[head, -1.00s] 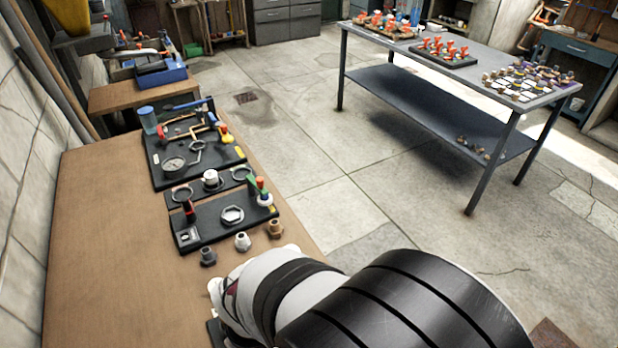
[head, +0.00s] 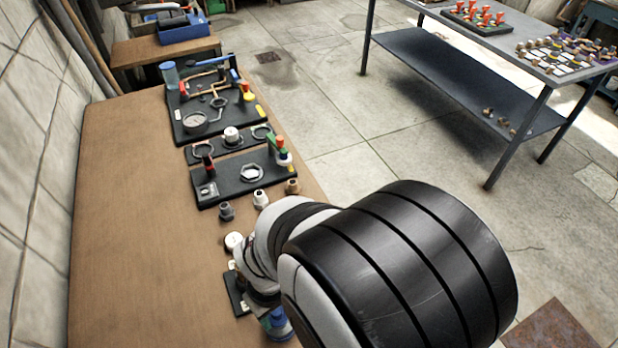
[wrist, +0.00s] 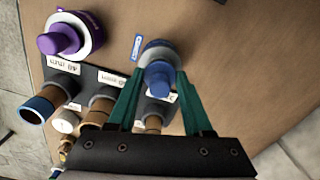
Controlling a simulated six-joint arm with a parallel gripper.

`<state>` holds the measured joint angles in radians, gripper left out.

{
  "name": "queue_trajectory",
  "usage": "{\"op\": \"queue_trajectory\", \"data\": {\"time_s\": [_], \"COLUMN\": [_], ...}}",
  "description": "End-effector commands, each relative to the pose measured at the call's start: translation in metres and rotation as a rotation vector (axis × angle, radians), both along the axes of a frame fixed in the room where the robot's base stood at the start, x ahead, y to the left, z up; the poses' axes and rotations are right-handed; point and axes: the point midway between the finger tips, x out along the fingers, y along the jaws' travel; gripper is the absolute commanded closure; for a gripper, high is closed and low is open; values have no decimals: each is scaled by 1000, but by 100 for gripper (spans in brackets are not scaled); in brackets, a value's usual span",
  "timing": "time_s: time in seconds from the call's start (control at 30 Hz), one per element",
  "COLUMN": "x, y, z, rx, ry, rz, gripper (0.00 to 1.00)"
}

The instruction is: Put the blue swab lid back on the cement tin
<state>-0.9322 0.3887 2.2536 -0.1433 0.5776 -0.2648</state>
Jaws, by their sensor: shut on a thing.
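The blue swab lid (wrist: 158,78), with a knob on top, is between the teal fingers of my gripper (wrist: 160,86) in the wrist view. The fingers are shut on it. A grey-and-blue round rim (wrist: 157,47) shows just behind the lid; it may be the cement tin, mostly hidden under the lid. I cannot tell whether the lid touches or sits on it. In the head view, a blue round part (head: 279,327) shows at the bottom edge, partly hidden by my arm.
A purple-lidded tin (wrist: 68,36) stands left of my gripper. A dark rack with labelled pipe pieces (wrist: 100,79) lies beside and below the fingers. In the head view, black fitting boards (head: 240,176) lie farther along the bench (head: 130,220); the bench's left side is clear.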

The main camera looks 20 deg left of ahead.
Motion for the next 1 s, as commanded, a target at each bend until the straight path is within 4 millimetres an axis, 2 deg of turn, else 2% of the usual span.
{"op": "queue_trajectory", "data": {"time_s": [0.4, 1.0], "x": [0, 0], "y": [0, 0], "z": [-12, -16], "rx": [0, -1], "ry": [0, 1], "rz": [0, 0], "gripper": [85, 85]}}
